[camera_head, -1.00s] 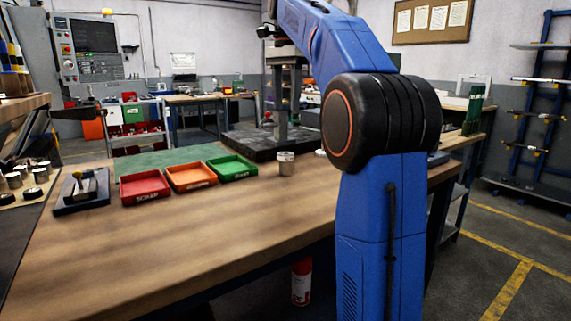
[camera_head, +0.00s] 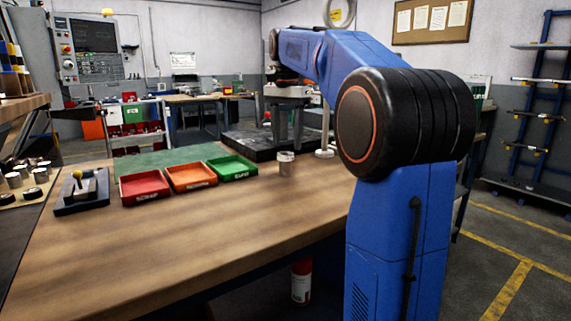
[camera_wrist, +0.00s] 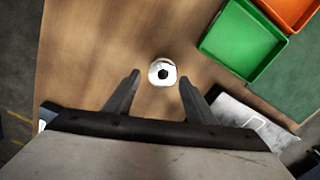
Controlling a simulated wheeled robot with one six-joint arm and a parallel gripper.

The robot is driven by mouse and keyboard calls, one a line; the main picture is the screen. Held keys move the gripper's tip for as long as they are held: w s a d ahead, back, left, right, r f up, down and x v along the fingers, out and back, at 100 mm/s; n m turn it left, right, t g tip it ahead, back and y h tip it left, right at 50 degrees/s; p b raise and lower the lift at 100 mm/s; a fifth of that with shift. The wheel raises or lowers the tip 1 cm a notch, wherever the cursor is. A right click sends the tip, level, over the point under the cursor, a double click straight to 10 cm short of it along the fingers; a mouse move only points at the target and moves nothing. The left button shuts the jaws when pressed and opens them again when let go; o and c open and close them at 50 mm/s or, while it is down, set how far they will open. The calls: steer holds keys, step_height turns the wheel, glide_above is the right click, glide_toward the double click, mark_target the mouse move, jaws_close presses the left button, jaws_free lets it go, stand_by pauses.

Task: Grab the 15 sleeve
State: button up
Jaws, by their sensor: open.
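A small silvery metal sleeve (camera_head: 286,163) stands upright on the wooden bench, right of the green tray; I cannot read a number on it. In the wrist view the sleeve (camera_wrist: 162,73) shows from above as a pale ring with a dark bore. My gripper (camera_wrist: 160,80) is open and empty, its two dark fingers pointing toward the sleeve, which appears between and just beyond the tips. In the head view my gripper (camera_head: 284,140) hangs above and behind the sleeve. I cannot tell the exact height gap.
A red tray (camera_head: 145,187), an orange tray (camera_head: 191,177) and a green tray (camera_head: 232,168) stand in a row left of the sleeve. A dark fixture block (camera_head: 82,192) and several metal parts (camera_head: 28,172) are at far left. The front of the bench (camera_head: 200,245) is clear.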

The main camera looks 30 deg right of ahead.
mark_target(285, 159)
steer(key=shift+w+f, duration=0.15)
steer(key=shift+f, duration=1.65)
steer(key=shift+w+f, duration=0.1)
steer(key=shift+f, duration=1.65)
steer(key=shift+c, duration=0.6)
steer(key=shift+r, duration=0.1)
jaws_close()
